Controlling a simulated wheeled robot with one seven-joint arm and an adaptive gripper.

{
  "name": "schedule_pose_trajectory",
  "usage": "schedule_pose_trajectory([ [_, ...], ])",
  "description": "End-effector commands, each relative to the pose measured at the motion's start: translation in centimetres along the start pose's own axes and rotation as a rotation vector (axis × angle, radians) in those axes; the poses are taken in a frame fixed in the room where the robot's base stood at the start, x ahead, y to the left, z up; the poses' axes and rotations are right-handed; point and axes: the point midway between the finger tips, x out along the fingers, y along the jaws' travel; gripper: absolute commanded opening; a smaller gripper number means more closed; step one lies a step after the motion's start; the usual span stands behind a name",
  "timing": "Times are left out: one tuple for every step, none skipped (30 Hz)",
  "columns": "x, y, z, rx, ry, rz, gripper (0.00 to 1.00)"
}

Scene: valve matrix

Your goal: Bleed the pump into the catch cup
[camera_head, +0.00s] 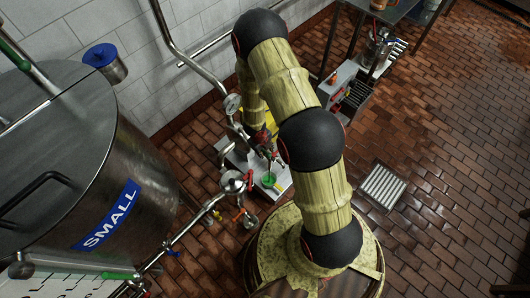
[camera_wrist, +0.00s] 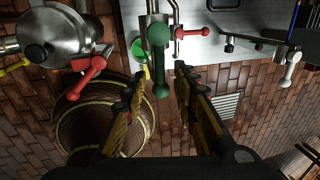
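My gripper (camera_wrist: 159,76) is open in the wrist view, its two yellow-and-black fingers spread. A green valve lever (camera_wrist: 160,72) hangs between the fingertips in the picture, with gaps on both sides; I cannot tell its depth. A bright green round thing (camera_wrist: 139,53), perhaps the catch cup, shows partly behind the lever. In the head view a green round item (camera_head: 269,181) sits on the pale pump base (camera_head: 277,190), just below my gripper (camera_head: 266,150). The pump is mostly hidden by my arm.
A red lever (camera_wrist: 195,32) is right of the green one, another red lever (camera_wrist: 88,75) is at left, and a white lever (camera_wrist: 291,68) is at far right. A steel tank (camera_head: 110,190) stands at left. A floor grate (camera_head: 383,186) lies right of my arm.

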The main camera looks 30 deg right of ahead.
Motion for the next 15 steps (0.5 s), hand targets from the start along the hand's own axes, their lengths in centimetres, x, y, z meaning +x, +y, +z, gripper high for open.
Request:
schedule_pose_trajectory([
  [0.18, -0.01, 0.01, 0.0, 0.0, 0.0, 0.29],
  [0.2, -0.02, 0.02, 0.0, 0.0, 0.0, 0.29],
  [0.2, -0.03, 0.02, 0.0, 0.0, 0.0, 0.29],
  [0.19, -0.03, 0.02, 0.0, 0.0, 0.0, 0.29],
  [0.17, -0.03, 0.02, 0.0, 0.0, 0.0, 0.29],
  [0.15, -0.03, 0.02, 0.0, 0.0, 0.0, 0.29],
  [0.15, -0.03, 0.02, 0.0, 0.0, 0.0, 0.29],
  [0.14, -0.03, 0.02, 0.0, 0.0, 0.0, 0.29],
  [0.14, -0.03, 0.02, 0.0, 0.0, 0.0, 0.28],
  [0.14, -0.03, 0.03, 0.0, 0.0, 0.0, 0.26],
  [0.14, -0.03, 0.02, 0.0, 0.0, 0.0, 0.25],
  [0.14, -0.03, 0.03, 0.0, 0.0, 0.0, 0.22],
  [0.14, -0.03, 0.03, 0.0, 0.0, 0.0, 0.21],
  [0.14, -0.03, 0.03, 0.0, 0.0, 0.0, 0.19],
  [0.14, -0.03, 0.03, 0.0, 0.0, 0.0, 0.17],
])
